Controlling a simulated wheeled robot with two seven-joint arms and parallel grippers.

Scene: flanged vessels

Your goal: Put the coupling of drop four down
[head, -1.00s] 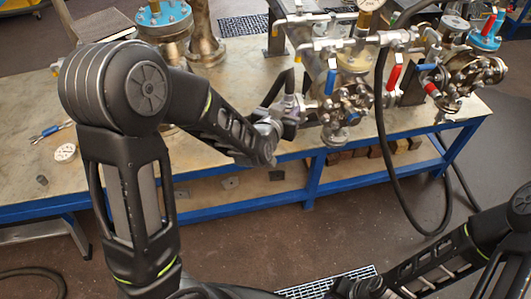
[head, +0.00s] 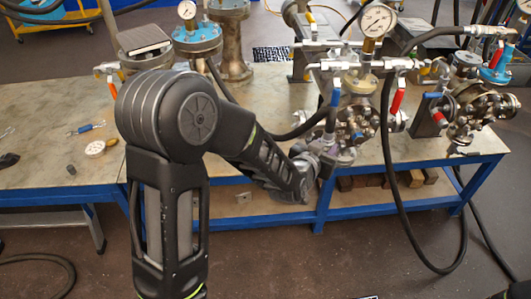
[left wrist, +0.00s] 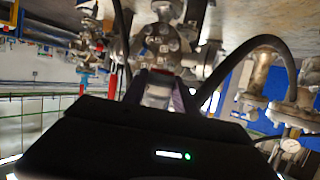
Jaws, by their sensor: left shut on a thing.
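My left gripper (head: 326,158) is at the front edge of the bench, in front of and just below the middle vessel (head: 357,110). It is shut on a metal coupling, which my fingers mostly hide in the head view. In the left wrist view the coupling (left wrist: 157,96) shows as a pale cylinder between the fingers, with a flanged vessel (left wrist: 165,45) right behind it. A black hose (head: 285,134) runs over the bench to the gripper; I cannot tell whether it joins this coupling. Whether the coupling touches the vessel is unclear. My right gripper is out of view.
The bench (head: 50,160) has free room at the left, near a white round piece (head: 95,148) and a blue-handled tool (head: 86,129). A second black hose (head: 392,190) hangs in front of the bench.

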